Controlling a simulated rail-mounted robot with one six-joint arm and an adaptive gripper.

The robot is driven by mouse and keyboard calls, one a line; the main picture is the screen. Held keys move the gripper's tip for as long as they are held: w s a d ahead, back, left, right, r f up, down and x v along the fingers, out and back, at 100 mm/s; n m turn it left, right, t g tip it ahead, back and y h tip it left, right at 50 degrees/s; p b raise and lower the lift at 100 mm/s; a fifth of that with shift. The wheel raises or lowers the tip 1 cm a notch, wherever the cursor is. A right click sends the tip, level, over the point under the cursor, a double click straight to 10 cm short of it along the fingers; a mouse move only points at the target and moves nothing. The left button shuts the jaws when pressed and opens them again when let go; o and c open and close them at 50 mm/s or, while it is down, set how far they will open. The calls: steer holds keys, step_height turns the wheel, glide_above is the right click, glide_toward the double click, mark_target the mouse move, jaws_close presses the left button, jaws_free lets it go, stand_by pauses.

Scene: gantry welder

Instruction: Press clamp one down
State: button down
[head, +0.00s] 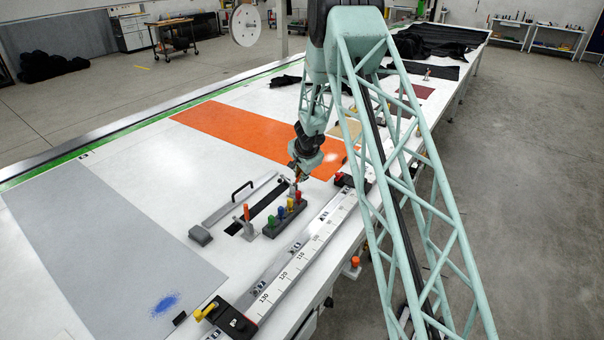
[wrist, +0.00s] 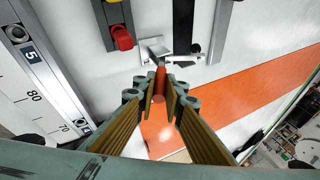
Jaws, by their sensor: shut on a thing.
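My gripper (wrist: 159,93) is shut on the orange handle (wrist: 159,82) of a small toggle clamp. The clamp's grey metal base (wrist: 153,47) sits on the white table beside the end of a black strip (wrist: 187,22). In the head view my gripper (head: 297,178) is low over the table, and it partly hides this clamp (head: 293,190). A second clamp (head: 246,213) stands at the strip's other end with its orange handle upright. No label shows which clamp is number one. The handle's exact tilt in my grip is hard to tell.
A ruled rail (head: 300,258) runs along the table edge. A grey bar with a black handle (head: 240,199) lies behind. An orange sheet (head: 245,133) lies flat beyond.

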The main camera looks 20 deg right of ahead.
steer(key=shift+s+a+f, duration=0.1)
steer(key=shift+a, duration=0.05)
steer(key=c, duration=3)
jaws_free()
steer(key=shift+o, duration=0.2)
steer(key=shift+d+f+b, duration=0.1)
steer(key=shift+d+b, duration=0.15)
steer(key=shift+b, duration=0.8)
